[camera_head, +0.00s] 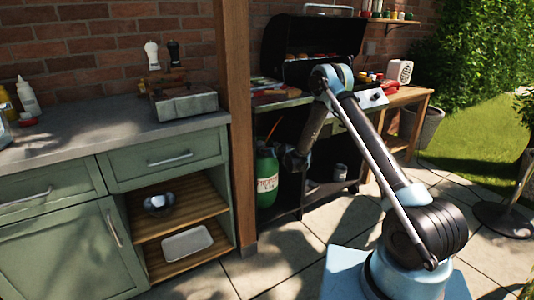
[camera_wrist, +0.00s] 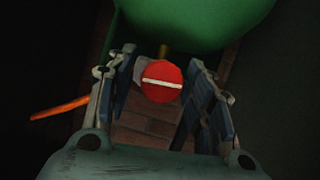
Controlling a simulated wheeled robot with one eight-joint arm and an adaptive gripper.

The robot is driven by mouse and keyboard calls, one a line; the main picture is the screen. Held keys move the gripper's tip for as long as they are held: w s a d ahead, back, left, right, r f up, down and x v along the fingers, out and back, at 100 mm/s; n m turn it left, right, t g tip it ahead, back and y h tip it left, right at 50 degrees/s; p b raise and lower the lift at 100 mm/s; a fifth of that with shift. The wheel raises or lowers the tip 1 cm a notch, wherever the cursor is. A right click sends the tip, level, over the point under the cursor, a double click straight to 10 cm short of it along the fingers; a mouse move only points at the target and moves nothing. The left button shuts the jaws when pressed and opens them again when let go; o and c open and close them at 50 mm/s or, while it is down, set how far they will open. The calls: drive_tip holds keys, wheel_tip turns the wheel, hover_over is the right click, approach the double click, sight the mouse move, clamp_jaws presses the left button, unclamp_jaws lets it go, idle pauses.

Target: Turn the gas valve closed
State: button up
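The gas valve has a round red knob (camera_wrist: 161,83) with a white bar across its face, nearly level and slightly tilted. It sits below the green gas bottle (camera_wrist: 195,18) in the wrist view, with a small brass piece above it. My gripper (camera_wrist: 160,70) is open, with one finger on each side of the knob and narrow gaps visible. In the head view the green gas bottle (camera_head: 267,176) stands under the grill, and my gripper (camera_head: 296,160) is beside its top. The knob is hidden there.
An orange hose (camera_wrist: 60,108) runs off to the left in the wrist view. The black grill (camera_head: 310,45) stands above the bottle with its lid up. A wooden post (camera_head: 238,130) and a green cabinet (camera_head: 65,245) are at left.

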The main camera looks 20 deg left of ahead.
idle(0.3)
drive_tip(key=v, duration=1.2)
